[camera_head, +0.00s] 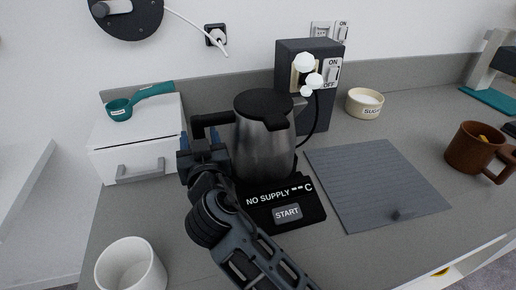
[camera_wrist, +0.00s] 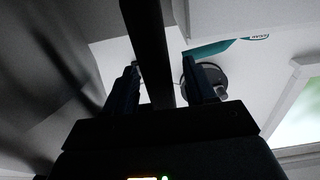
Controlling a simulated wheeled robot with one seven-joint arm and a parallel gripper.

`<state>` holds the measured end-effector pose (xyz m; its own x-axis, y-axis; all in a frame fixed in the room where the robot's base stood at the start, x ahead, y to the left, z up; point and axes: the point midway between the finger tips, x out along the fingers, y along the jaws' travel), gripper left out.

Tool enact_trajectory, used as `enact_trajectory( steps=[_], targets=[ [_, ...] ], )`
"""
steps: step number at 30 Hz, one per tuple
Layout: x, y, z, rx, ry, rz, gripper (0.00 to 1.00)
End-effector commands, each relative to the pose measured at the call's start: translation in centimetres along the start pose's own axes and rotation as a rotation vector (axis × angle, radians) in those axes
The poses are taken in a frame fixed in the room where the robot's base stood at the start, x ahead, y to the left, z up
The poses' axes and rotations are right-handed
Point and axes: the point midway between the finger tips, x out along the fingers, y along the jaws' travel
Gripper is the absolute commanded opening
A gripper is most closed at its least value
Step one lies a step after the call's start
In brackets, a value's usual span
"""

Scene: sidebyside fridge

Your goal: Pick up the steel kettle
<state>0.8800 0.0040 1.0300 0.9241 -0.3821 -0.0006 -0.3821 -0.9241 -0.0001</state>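The steel kettle (camera_head: 262,150) stands upright on its black base (camera_head: 284,203), with a black lid and a black handle (camera_head: 212,120) on its left side. My gripper (camera_head: 203,158) is at the handle, left of the kettle body, and hides the handle's lower part. In the wrist view, my gripper (camera_wrist: 163,85) has its two fingers apart. The dark bar of the handle (camera_wrist: 150,45) runs between them, with light gaps showing on both sides.
A white box (camera_head: 138,140) with a teal ladle (camera_head: 121,109) stands at left. A white cup (camera_head: 130,266) is in front. A dark switch box (camera_head: 319,118) stands behind the kettle. A grey mat (camera_head: 375,180), sugar bowl (camera_head: 364,103) and brown mug (camera_head: 470,147) lie to the right.

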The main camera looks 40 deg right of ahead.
Motion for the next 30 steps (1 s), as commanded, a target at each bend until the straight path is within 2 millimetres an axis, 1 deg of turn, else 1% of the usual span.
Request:
enact_trajectory(
  steps=[1,2,15,17,30],
  targets=[
    [-0.01,0.01,0.00,0.000,0.000,0.000,0.50],
    [-0.01,0.01,0.00,0.000,0.000,0.000,0.47],
    [-0.03,0.01,-0.01,0.000,0.000,0.000,0.05],
    [-0.03,0.01,-0.01,0.000,0.000,0.000,0.00],
    [-0.04,-0.01,-0.54,-0.002,0.005,0.000,0.00]
  ],
)
